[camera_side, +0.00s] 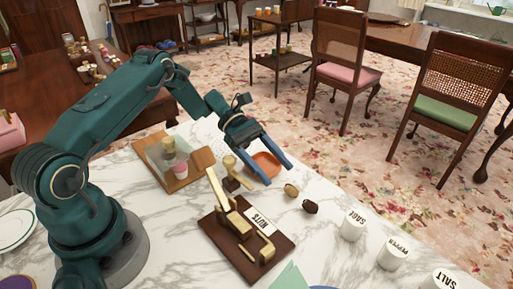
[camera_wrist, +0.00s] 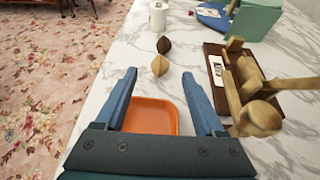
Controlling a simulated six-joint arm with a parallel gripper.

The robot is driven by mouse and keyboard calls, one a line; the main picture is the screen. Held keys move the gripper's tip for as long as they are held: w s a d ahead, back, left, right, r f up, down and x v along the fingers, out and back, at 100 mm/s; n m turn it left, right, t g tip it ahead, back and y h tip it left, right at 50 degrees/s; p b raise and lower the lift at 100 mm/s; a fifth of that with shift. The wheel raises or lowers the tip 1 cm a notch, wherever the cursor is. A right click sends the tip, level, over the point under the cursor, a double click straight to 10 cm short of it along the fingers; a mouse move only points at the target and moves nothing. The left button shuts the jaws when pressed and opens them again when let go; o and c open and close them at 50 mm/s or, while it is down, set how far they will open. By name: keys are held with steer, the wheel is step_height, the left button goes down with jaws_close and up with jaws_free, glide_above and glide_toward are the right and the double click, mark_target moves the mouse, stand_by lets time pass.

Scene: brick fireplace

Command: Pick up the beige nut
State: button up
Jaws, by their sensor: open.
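The beige nut (camera_side: 291,190) lies on the white marble top, just beyond my fingertips in the side view. In the wrist view the beige nut (camera_wrist: 159,66) is centred a little ahead of the gap between the fingers. A darker brown nut (camera_side: 310,206) lies close beside it, farther out; it also shows in the wrist view (camera_wrist: 164,45). My gripper (camera_side: 278,175) is open and empty, above an orange dish (camera_side: 265,158). In the wrist view my gripper (camera_wrist: 160,77) shows two blue fingers spread apart, with the orange dish (camera_wrist: 150,117) below between them.
White jars (camera_side: 353,224) stand at front right. A wooden tray (camera_side: 178,185) lies behind. The marble around the nuts is clear; the table edge is near.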

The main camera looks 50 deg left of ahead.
mark_target(292, 190)
steer(key=shift+x, duration=2.5)
jaws_close()
